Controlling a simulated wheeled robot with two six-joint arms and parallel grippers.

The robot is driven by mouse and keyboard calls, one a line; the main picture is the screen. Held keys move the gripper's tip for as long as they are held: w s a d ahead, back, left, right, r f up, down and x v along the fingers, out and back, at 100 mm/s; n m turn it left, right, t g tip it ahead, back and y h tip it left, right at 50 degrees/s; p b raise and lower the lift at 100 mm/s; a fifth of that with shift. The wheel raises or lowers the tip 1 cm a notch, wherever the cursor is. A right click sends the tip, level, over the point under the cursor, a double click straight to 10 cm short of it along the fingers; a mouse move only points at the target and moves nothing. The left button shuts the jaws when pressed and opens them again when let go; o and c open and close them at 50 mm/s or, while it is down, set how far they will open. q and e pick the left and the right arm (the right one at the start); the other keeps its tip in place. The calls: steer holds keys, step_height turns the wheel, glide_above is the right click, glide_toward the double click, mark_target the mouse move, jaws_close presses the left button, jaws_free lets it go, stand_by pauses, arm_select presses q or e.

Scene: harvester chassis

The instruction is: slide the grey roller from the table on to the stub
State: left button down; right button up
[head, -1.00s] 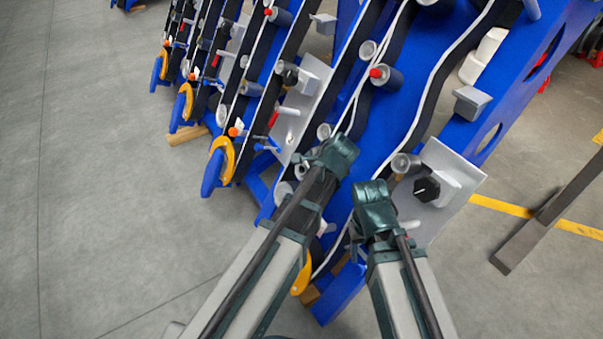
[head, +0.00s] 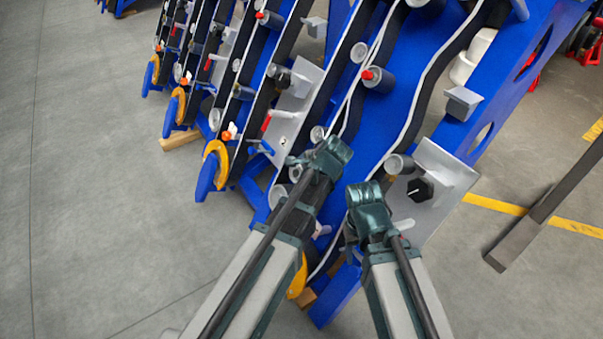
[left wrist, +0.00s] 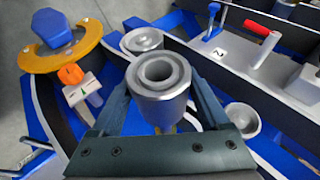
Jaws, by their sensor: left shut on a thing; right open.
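The grey roller (left wrist: 160,88) is a short hollow cylinder, seen end-on in the left wrist view. My left gripper (left wrist: 162,104) is shut on it, one finger on each side, and holds it above the blue chassis. In the head view my left gripper (head: 298,165) is at the middle of the chassis, mostly hidden by its wrist. My right gripper (head: 350,236) is open at the chassis's lower end, partly hidden by its own wrist. A pale peg (left wrist: 266,48) stands on a grey plate right of the roller. I cannot tell whether it is the stub.
The blue chassis (head: 388,115) carries black belts and several other rollers. A grey plate with a black knob (head: 420,188) is right of my right gripper. Yellow hooks (head: 215,158) line the left edge. In the left wrist view, an orange knob (left wrist: 70,74) is left of the roller.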

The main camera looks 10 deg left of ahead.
arm_select(q)
steer(key=shift+w+d+f, duration=0.1)
steer(key=shift+w, duration=0.05)
arm_select(e)
steer(key=shift+f, duration=0.1)
arm_select(q)
steer(key=shift+w+d+f+b, duration=0.75)
steer(key=shift+w+d+b, duration=0.1)
steer(key=shift+w+d, duration=0.1)
steer(key=shift+w+d+f+b, duration=0.75)
steer(key=shift+w+d+b, duration=0.05)
steer(key=shift+w+d, duration=0.1)
arm_select(e)
steer(key=shift+f, duration=1.55)
arm_select(q)
jaws_free()
